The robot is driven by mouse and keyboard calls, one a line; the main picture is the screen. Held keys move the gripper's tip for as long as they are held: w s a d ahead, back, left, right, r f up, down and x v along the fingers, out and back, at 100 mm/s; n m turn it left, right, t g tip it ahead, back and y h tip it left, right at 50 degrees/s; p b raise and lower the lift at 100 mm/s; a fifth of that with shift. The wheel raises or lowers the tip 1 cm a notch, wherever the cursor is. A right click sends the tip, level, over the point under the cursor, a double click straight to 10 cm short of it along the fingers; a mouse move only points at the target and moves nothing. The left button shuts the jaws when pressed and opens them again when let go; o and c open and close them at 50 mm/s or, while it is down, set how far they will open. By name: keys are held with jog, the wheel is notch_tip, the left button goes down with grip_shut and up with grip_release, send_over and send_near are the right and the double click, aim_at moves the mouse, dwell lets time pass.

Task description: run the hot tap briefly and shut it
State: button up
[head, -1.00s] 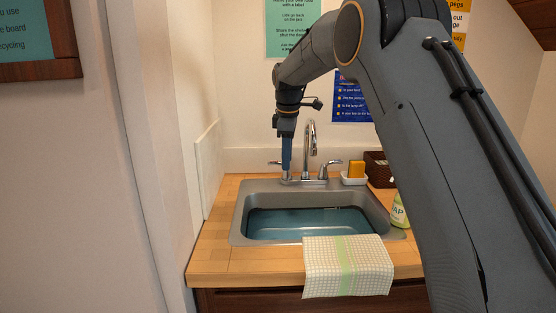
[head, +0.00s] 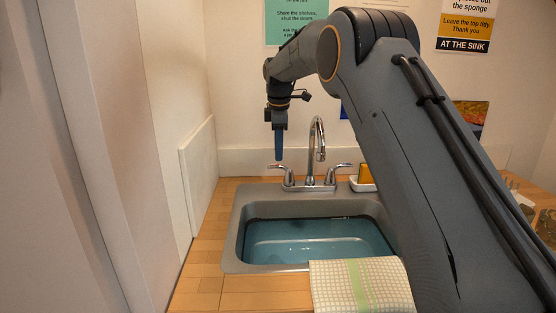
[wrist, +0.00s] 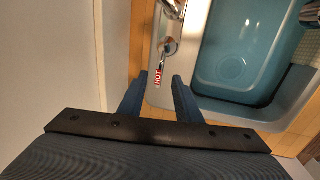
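The chrome tap's spout (head: 318,140) rises between two lever handles behind the sink (head: 238,225). The left, hot handle (head: 280,168) points outward to the left; it also shows in the wrist view (wrist: 169,46), with a red-and-white HOT label (wrist: 158,77) at its outer end. The right handle (head: 340,168) points right. My gripper (head: 279,160) points down just above the hot handle. In the wrist view my gripper (wrist: 157,85) has its two blue fingers apart with nothing between them, and the label lies just beyond the tips. I see no water stream from the spout.
A checked cloth (head: 335,285) hangs over the front counter edge. A yellow sponge in a white dish (head: 362,187) is right of the tap. A white panel (head: 198,175) stands against the left wall, close to the hot handle. Wooden counter (head: 195,270) is bare at left.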

aim_at(279, 167)
jog(key=shift+w+f+p, duration=0.25)
jog(key=shift+f, duration=1.05)
jog(key=shift+w+f+p, duration=0.25)
jog(key=shift+f, duration=1.05)
grip_shut()
